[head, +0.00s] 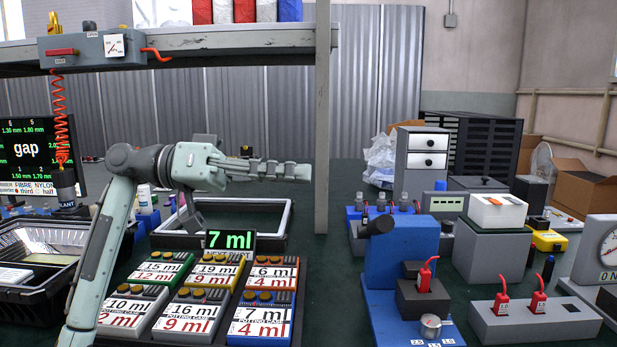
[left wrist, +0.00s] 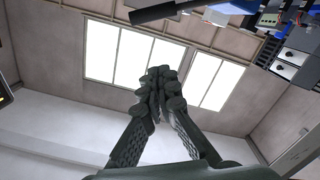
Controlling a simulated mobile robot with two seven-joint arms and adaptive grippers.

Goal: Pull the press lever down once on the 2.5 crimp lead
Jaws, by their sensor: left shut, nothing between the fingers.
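The blue press (head: 400,243) stands right of centre in the head view, with a dark lever (head: 377,226) at its upper left. A red lead (head: 425,277) stands upright in the dark block at the press front. Size marks on the press base are too small to read surely. My left gripper (head: 304,172) is shut and empty, raised in the air left of the press and above the cases. In the left wrist view its fingertips (left wrist: 160,80) meet. A dark bar (left wrist: 165,10) shows above them, apart from them. My right gripper is not in view.
Two more red leads (head: 502,303) stand in a grey block at right. Several potting cases (head: 186,318) and a "7 ml" display (head: 229,241) lie below my left arm. A shelf post (head: 322,120) stands close behind my gripper in the picture. A black crate (head: 40,240) is at left.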

